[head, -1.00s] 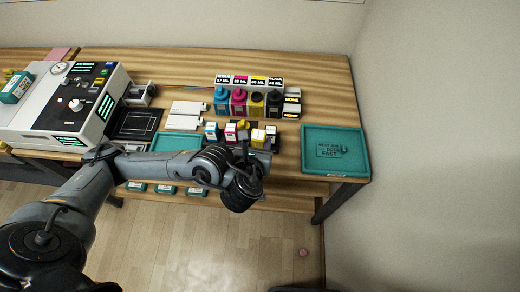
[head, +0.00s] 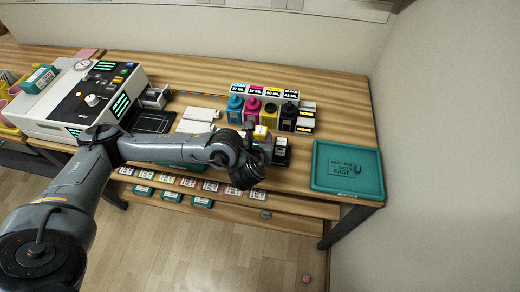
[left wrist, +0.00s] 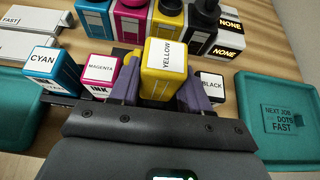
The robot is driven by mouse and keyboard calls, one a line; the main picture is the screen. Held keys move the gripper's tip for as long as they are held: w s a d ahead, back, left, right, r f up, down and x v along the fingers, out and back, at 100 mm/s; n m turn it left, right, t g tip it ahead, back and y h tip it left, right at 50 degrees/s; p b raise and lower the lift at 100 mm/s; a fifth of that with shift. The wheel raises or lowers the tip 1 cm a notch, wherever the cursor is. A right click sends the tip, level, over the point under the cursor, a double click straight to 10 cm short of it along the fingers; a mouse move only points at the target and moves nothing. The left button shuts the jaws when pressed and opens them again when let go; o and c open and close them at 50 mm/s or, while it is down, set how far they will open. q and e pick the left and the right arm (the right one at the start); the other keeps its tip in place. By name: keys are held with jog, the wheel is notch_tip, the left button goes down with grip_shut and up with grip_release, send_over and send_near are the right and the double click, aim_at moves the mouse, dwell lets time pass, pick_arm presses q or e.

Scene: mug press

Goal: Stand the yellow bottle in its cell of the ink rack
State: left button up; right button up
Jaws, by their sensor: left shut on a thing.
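The yellow bottle (left wrist: 165,72) is upright, its YELLOW label facing up. My left gripper (left wrist: 158,92) is shut on it, purple fingers on either side. In the head view the yellow bottle (head: 261,132) shows just beyond my left gripper (head: 258,150). The dark ink rack (left wrist: 62,100) is mostly hidden behind the gripper and bottles. The cyan bottle (left wrist: 52,70) and magenta bottle (left wrist: 100,75) stand left of the yellow one, the black bottle (left wrist: 211,88) right. The yellow bottle's base is hidden, so I cannot tell whether it is in a cell. My right gripper is not in view.
Large ink bottles (head: 254,109) stand in a row behind the rack. A teal tray (head: 322,180) lies to the right, and another teal tray (left wrist: 30,118) to the left. White blocks (head: 200,115) and a press (head: 85,98) are farther left. Bare wood lies behind the right tray.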

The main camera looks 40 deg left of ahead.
pick_arm(q)
jog(key=shift+w+a+f+b, duration=0.1)
jog(key=shift+f+b, duration=1.2)
jog(key=shift+f, duration=0.7)
jog(key=shift+f, duration=0.1)
jog(key=shift+f, duration=0.1)
jog(key=o, duration=0.9)
